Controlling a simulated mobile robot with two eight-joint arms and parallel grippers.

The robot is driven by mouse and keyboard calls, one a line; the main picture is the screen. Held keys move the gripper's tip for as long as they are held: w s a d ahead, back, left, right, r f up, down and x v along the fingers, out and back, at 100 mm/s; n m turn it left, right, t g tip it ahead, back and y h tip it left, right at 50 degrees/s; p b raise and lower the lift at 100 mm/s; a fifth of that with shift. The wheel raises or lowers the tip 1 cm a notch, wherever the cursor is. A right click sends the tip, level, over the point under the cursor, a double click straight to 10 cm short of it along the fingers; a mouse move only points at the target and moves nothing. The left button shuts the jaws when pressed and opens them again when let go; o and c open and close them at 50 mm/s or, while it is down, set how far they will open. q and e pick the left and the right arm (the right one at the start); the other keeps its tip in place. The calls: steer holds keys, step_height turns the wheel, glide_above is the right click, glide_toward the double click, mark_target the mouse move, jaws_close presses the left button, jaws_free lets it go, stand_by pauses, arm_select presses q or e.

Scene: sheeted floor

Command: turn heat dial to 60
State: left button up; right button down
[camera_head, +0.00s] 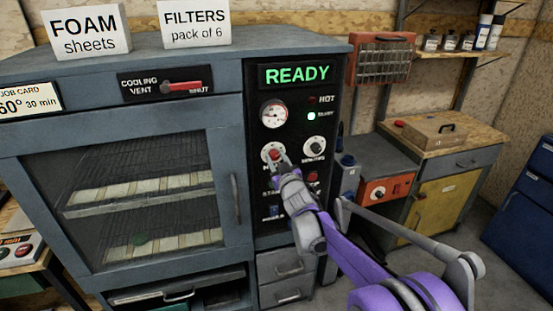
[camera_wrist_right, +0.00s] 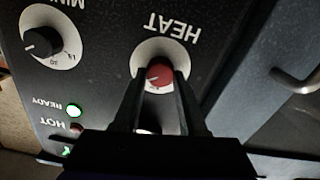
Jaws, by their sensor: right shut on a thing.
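The heat dial (camera_head: 271,151) is a red knob on a white round scale on the oven's black control panel. In the right wrist view the red heat dial (camera_wrist_right: 160,75) sits between my fingertips, under the upside-down label HEAT. My right gripper (camera_head: 276,158) is shut on the knob; its fingers (camera_wrist_right: 158,82) stand on both sides of it and hide part of the scale. The number the pointer marks cannot be read. A job card (camera_head: 28,101) at the left shows 60° 30 min. My left gripper is not in view.
The minutes dial (camera_head: 314,147) is right of the heat dial, and a gauge (camera_head: 273,114) is above it. The display (camera_head: 297,75) reads READY and a light (camera_head: 311,116) glows. The oven door (camera_head: 140,195) is shut. A workbench (camera_head: 437,140) stands at the right.

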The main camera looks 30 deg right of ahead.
steer(key=n+p, duration=0.1)
steer(key=n, duration=0.4)
steer(key=n+p, duration=0.1)
steer(key=n, duration=0.4)
steer(key=shift+a+f, duration=0.1)
steer(key=shift+f, duration=0.05)
steer(key=shift+n, duration=0.4)
steer(key=shift+c, duration=2.2)
jaws_free()
steer(key=v, duration=1)
steer(key=shift+s+b, duration=0.35)
steer(key=shift+b, duration=0.1)
steer(key=shift+a, duration=0.2)
